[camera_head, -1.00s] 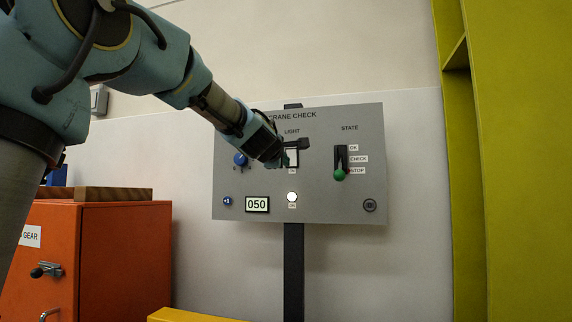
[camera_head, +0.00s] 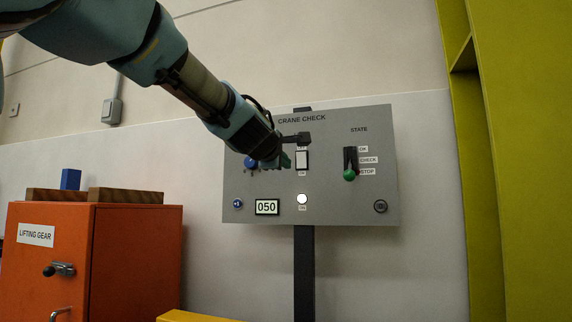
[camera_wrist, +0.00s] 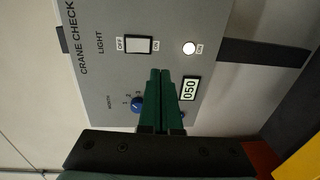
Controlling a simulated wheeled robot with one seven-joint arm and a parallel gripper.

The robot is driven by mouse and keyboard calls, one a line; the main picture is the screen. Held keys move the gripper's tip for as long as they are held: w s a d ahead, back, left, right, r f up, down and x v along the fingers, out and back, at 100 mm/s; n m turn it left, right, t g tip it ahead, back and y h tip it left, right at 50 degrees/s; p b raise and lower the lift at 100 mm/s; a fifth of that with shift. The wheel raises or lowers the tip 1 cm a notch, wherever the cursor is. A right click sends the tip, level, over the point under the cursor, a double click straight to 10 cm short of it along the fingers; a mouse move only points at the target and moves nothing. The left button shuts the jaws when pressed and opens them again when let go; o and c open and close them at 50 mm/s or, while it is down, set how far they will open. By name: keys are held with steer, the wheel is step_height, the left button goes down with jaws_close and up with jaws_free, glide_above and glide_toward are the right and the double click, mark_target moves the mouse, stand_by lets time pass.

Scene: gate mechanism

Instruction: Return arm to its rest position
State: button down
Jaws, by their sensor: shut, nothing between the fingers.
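My gripper (camera_head: 284,161) is in front of the left half of the grey crane check panel (camera_head: 340,205) in the head view. In the wrist view its green fingers (camera_wrist: 160,72) are together with nothing between them, pointing at the panel face. A gap to the panel cannot be judged well. The white light switch (camera_head: 302,160) is just right of the fingertips. The blue knob (camera_head: 250,162) is partly hidden by my gripper; it shows beside the fingers in the wrist view (camera_wrist: 137,104). The green-tipped state lever (camera_head: 349,174) is down by STOP. The display (camera_head: 267,207) reads 050.
A lit white lamp (camera_head: 302,198) is low on the panel, which stands on a dark post (camera_head: 304,270). An orange cabinet (camera_head: 135,250) bearing wooden boards and a blue block (camera_head: 70,179) is at left. A yellow-green frame (camera_head: 520,160) is at right.

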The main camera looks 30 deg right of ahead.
stand_by(0.4)
steer(key=w+a+f+m+g+y+p, duration=0.2)
steer(key=a+f+m+y+p, duration=0.15)
steer(key=a+f, duration=0.75)
steer(key=w+a+f+m+g+y+p, duration=0.2)
steer(key=a+f+g+y+p, duration=0.15)
steer(key=a+f, duration=0.65)
steer(key=s+a+f+m+g+y+p, duration=0.4)
steer(key=s+a+f+m+g, duration=0.1)
steer(key=s+a+f, duration=1)
steer(key=shift+s+a+f, duration=0.4)
steer(key=shift+a+f, duration=0.05)
steer(key=shift+a, duration=0.55)
